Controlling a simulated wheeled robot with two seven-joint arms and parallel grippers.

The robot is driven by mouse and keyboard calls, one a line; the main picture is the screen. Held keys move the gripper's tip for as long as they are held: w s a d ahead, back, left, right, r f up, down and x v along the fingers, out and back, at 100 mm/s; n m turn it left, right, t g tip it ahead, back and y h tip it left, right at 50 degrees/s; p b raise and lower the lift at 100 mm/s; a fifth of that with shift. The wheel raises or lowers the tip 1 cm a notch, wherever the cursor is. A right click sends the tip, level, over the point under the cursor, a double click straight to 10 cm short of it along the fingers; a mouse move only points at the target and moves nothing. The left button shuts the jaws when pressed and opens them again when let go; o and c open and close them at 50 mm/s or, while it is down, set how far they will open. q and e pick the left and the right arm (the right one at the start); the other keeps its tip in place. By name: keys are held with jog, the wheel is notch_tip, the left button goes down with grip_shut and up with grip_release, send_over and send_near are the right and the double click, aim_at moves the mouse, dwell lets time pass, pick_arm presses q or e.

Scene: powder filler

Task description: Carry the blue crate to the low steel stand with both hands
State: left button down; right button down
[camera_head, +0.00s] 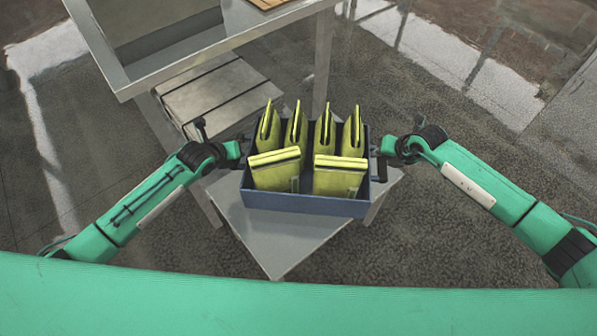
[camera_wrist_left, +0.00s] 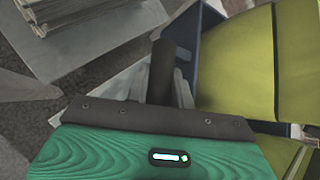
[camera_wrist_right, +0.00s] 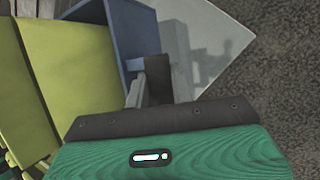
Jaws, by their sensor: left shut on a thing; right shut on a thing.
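The blue crate (camera_head: 305,203) is level in the middle of the head view, packed with several yellow-green bags or folders (camera_head: 278,170). My left gripper (camera_head: 241,152) is shut on its left side and my right gripper (camera_head: 379,166) on its right side. The crate wall also shows beside the fingers in the left wrist view (camera_wrist_left: 209,62) and the right wrist view (camera_wrist_right: 128,28). The low steel stand (camera_head: 278,246) lies beneath the crate, its front corner and right edge showing.
A higher steel table (camera_head: 175,68) stands behind at the upper left, its leg just beyond the crate. The grey floor (camera_head: 450,230) to the right is clear.

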pick_arm(q)
jog(key=shift+w+a+r, duration=0.25)
jog(key=shift+w+a, duration=0.1)
jog(key=shift+a, duration=0.05)
pick_arm(e)
jog(key=shift+w+r, duration=0.15)
jog(key=shift+w, duration=0.25)
jog(key=shift+d, duration=0.1)
